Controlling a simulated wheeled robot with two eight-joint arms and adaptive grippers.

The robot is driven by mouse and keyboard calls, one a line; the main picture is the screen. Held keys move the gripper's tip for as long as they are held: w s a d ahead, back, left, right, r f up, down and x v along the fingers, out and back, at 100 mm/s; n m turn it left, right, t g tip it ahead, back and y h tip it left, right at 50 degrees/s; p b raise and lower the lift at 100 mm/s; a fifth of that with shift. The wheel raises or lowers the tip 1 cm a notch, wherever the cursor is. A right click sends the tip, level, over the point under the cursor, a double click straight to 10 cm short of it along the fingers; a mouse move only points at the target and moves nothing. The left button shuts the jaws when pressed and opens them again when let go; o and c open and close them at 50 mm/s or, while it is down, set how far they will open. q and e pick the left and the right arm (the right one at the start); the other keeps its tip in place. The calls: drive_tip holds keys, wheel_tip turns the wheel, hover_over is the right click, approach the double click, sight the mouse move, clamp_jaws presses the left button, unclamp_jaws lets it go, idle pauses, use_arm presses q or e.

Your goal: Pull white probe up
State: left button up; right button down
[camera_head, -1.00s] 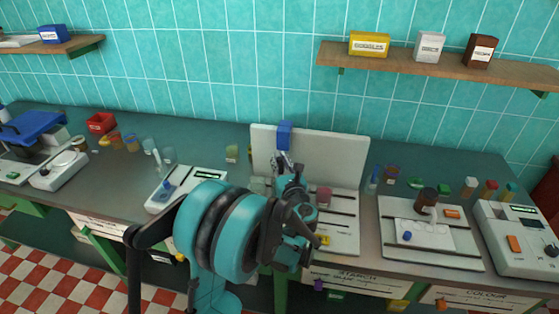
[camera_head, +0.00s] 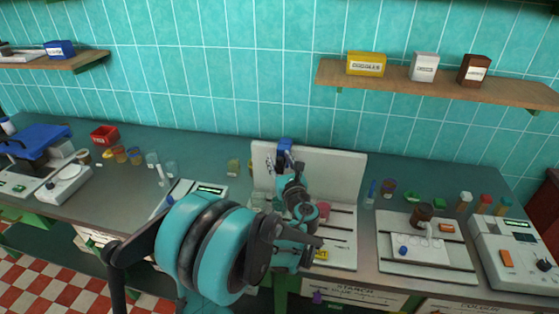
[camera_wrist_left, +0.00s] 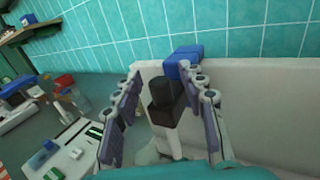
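In the left wrist view, a probe with a black upper part and a white lower body (camera_wrist_left: 174,146) stands between the fingers of my left gripper (camera_wrist_left: 160,110). The fingers are apart, one on each side, with a visible gap on the left side; contact on the right is unclear. A blue block (camera_wrist_left: 183,61) sits just behind it at the top of the white back panel (camera_wrist_left: 262,100). In the head view, my left gripper (camera_head: 287,160) is in front of the panel, just below the blue block (camera_head: 284,145), and hides the probe. My right gripper is not in view.
A stirrer-like plate (camera_head: 440,260) with a brown jar (camera_head: 424,211) stands to the right, beside a white meter (camera_head: 508,250). A small meter (camera_head: 212,190) and glass beakers are to the left. A wooden shelf (camera_head: 430,85) hangs above.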

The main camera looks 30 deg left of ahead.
use_arm(q)
drive_tip(key=v, duration=1.2)
idle(0.4)
drive_tip(key=s+a+f+n+g+h, duration=0.1)
drive_tip(key=s+f+n+g+h, duration=0.55)
drive_tip(key=n, duration=0.65)
drive_tip(key=s+d+f+n+h, duration=0.2)
drive_tip(key=s+d+n+h, duration=0.3)
drive_tip(key=s+d+n, duration=0.5)
drive_tip(key=s+n, duration=0.2)
drive_tip(key=n, duration=0.2)
drive_tip(key=shift+h, duration=0.35)
